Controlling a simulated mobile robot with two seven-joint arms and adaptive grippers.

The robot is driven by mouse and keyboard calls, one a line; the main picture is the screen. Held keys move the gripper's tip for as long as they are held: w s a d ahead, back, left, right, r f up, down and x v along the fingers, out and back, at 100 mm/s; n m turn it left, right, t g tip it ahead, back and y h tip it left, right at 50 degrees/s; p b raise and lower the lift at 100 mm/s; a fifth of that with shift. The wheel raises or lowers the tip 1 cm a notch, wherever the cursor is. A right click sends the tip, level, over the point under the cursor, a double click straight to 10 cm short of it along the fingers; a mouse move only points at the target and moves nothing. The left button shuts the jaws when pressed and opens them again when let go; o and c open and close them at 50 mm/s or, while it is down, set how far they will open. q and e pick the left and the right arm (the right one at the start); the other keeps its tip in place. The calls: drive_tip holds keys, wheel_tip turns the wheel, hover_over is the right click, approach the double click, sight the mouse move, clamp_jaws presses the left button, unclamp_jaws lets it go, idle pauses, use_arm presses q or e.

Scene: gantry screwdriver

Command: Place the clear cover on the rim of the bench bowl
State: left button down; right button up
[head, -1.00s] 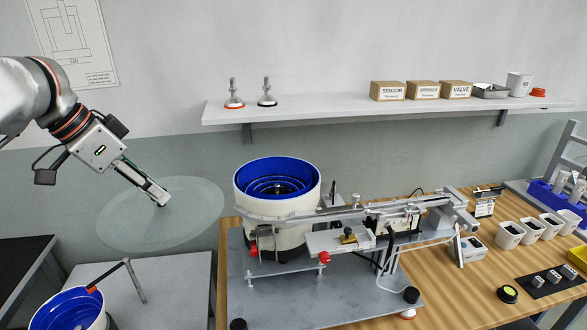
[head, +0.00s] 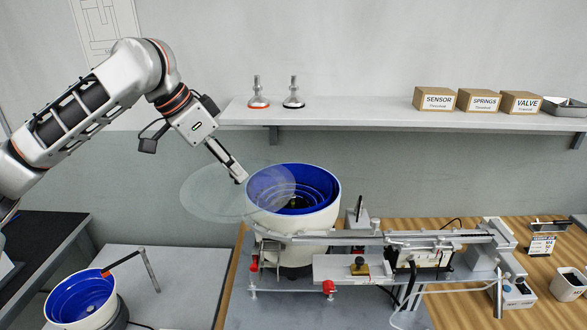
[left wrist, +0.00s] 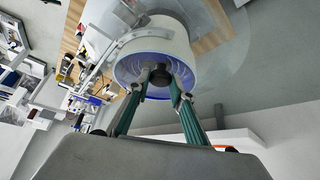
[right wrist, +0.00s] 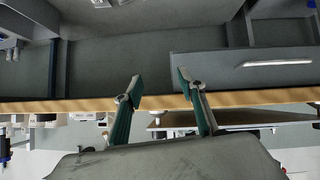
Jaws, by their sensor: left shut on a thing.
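The clear cover (head: 215,196) is a thin transparent disc. My left gripper (head: 240,179) is shut on its dark knob (left wrist: 161,76), close to the disc's middle. The bench bowl (head: 318,219) is white outside with blue stepped rings inside. It stands upright on the bench; the cover's right part overlaps the bowl's left part in the head view, with most of the disc out to the left. The bowl also shows through the cover in the left wrist view (left wrist: 155,45). My right gripper (right wrist: 160,90) is open and empty, facing the bench's wooden edge.
A linear track (head: 400,238) runs right from the bowl. A shelf (head: 370,118) with boxes and two footed parts (head: 258,92) is on the wall behind. A second blue-lined bowl (head: 82,300) with a bar stands on the grey table at lower left.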

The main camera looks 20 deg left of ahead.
use_arm(q)
drive_tip(key=w+d+f+p, duration=0.1)
drive_tip(key=w+d+f, duration=0.2)
drive_tip(key=w+d, duration=0.6)
drive_tip(key=shift+w+d+f, duration=0.15)
drive_tip(key=shift+w+f, duration=0.1)
drive_tip(key=shift+w, duration=0.75)
use_arm(e)
drive_tip(key=shift+s+d+f, duration=0.25)
drive_tip(key=shift+d, duration=0.3)
use_arm(q)
drive_tip(key=shift+f, duration=0.1)
drive_tip(key=shift+f, duration=0.35)
drive_tip(key=shift+f, duration=0.2)
drive_tip(key=c, duration=1.8)
unclamp_jaws()
drive_tip(key=shift+o, duration=0.2)
drive_tip(key=shift+r, duration=0.1)
